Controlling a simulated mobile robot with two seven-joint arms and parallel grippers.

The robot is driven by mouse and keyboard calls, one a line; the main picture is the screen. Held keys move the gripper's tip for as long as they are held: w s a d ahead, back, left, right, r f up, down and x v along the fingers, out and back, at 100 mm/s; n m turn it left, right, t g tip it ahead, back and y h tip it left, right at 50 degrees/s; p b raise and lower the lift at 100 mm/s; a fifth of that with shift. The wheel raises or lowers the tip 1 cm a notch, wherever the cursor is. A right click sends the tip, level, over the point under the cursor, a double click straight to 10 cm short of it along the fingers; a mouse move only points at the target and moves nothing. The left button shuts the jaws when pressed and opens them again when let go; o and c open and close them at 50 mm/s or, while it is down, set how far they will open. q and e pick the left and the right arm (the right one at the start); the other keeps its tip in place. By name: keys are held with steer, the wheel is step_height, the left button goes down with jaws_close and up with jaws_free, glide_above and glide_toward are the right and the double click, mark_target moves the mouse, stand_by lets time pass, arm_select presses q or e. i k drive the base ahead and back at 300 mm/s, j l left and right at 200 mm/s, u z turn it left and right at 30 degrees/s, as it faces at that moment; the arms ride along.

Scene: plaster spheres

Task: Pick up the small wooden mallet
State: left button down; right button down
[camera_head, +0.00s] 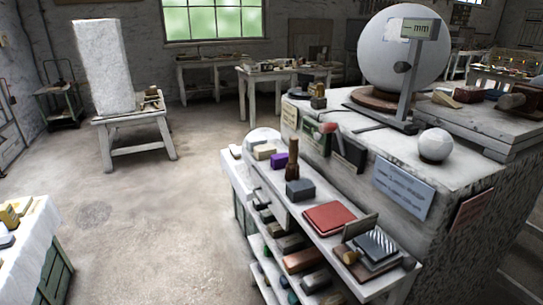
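I cannot clearly make out a small wooden mallet in the head view. A dark brown upright object (292,160) stands at the back of the shelf unit's top board. It could be a wooden tool, but its shape is too small to tell. A brown, blunt-ended object (511,102) lies on the stone top at the right, and it could also be a mallet head. Neither of my grippers shows in this view.
The shelf unit (262,180) holds several blocks and a red book (329,217). A white-clothed table (36,232) is at left. The middle floor (160,220) is clear.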

mark_target(293, 168)
steer(key=z, duration=0.45)
steer(key=j+z, duration=0.15)
steer(key=z, duration=0.3)
steer(key=j+z, duration=0.1)
steer(key=z, duration=0.35)
steer(key=j+z, duration=0.35)
steer(key=k+j+z, duration=0.1)
steer(key=j+z, duration=0.3)
steer(key=k+j+z, duration=0.15)
steer(key=j, duration=0.25)
steer(key=k+j+z, duration=0.15)
steer(key=j, duration=0.25)
steer(key=k+j, duration=0.15)
steer(key=j, duration=0.15)
steer(key=k+j, duration=0.15)
steer(key=j, duration=0.2)
steer(key=k+j+z, duration=0.1)
steer(key=k+j, duration=0.1)
steer(key=j, duration=0.1)
